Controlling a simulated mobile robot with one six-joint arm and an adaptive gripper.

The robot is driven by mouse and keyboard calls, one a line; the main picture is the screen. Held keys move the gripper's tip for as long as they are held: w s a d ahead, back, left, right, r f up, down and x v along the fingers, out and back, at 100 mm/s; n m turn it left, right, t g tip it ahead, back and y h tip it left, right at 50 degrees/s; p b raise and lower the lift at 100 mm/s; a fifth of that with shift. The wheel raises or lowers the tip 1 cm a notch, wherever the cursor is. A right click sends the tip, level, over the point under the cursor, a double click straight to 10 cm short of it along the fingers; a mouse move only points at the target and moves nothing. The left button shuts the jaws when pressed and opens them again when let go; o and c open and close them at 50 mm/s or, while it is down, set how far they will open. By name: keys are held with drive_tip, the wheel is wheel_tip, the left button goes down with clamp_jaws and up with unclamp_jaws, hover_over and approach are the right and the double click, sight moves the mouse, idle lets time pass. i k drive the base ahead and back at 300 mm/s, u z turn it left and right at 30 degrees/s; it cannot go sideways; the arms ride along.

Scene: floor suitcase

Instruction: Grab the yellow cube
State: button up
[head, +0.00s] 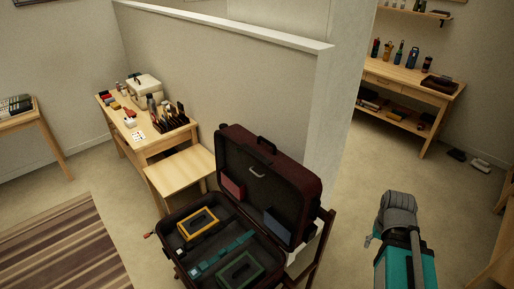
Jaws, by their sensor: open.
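I cannot make out a clear yellow cube. A flat yellow rectangular frame-like item (198,222) lies in the left part of the open suitcase (262,178). Small coloured items, one of them yellowish (113,105), lie on the wooden desk (152,149) behind the suitcase; they are too small to tell their shape. My teal and grey arm stands at the lower right, apart from the suitcase. I cannot make out the fingers of my gripper.
The suitcase lid stands raised, with teal and green items in the base. A low wooden stool (180,170) adjoins the desk. A partition wall (225,65) rises behind. A striped rug (65,250) lies left. A shelf table (410,80) stands far right. Open floor lies between.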

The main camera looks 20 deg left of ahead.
sight(192, 227)
drive_tip(key=u, duration=1.45)
